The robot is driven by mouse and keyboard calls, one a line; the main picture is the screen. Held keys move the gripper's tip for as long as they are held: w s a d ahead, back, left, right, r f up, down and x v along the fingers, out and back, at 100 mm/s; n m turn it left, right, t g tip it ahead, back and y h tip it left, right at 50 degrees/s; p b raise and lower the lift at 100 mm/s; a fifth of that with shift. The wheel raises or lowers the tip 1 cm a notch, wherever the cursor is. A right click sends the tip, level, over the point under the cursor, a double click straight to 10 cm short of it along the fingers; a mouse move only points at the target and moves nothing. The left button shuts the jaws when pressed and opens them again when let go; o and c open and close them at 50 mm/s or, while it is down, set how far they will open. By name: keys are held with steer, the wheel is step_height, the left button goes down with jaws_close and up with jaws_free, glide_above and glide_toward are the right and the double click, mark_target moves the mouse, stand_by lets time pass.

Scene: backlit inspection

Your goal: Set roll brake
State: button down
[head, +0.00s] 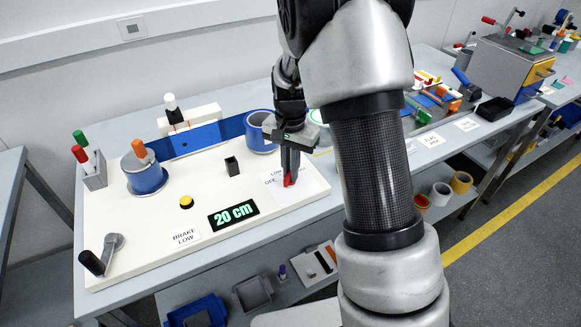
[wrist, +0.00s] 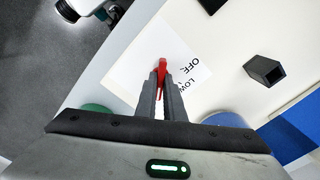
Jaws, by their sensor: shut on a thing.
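The roll brake is a small red lever (head: 288,180) on the right part of a white board (head: 215,260). It stands on a white label with the words OFF and LOW, partly covered by my gripper. In the wrist view the red lever (wrist: 162,66) shows between the fingertips. My gripper (head: 290,172) points down and is shut on the lever. A display (head: 233,213) reads 20 cm.
A blue roll (head: 147,176), a yellow button (head: 186,202) and a small black square holder (head: 232,166) stand on the board. A pen holder (head: 94,172) is at the left. Another blue roll (head: 260,133) is behind my gripper.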

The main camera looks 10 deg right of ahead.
steer(key=shift+m, duration=0.6)
steer(key=c, duration=1.9)
jaws_free()
steer(key=shift+o, duration=0.2)
step_height(320, 180, up, 18)
steer(key=p, duration=0.2)
steer(key=shift+f, duration=0.25)
